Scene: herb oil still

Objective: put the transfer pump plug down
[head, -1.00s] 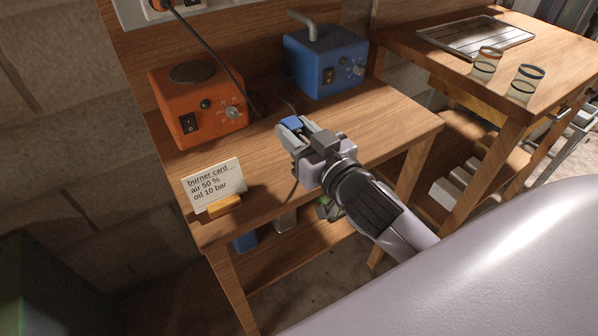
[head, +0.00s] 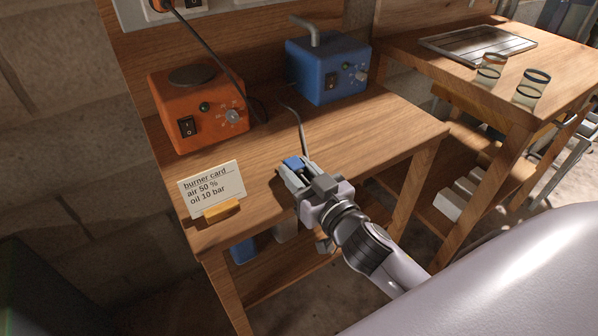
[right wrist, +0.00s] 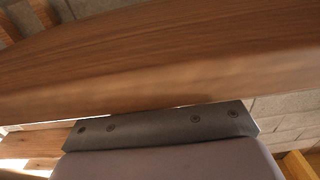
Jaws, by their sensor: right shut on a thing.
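The transfer pump plug (head: 293,163) is a small blue block with a dark cord running back from it. My right gripper (head: 294,172) is shut on it, near the front edge of the wooden bench (head: 262,190). I cannot tell whether the plug touches the bench top. The blue pump box (head: 325,75) with a grey pipe on top stands at the back of the bench. In the right wrist view the bench edge (right wrist: 150,65) fills much of the picture, and the plug and fingertips are hidden. My left gripper is not in view.
An orange heater box (head: 197,107) stands at the back left. A burner card (head: 211,188) in a wooden holder stands at the front left. A socket strip (head: 185,10) is on the wall. A second table (head: 450,85) at right bears glasses and a tray. The bench's middle is clear.

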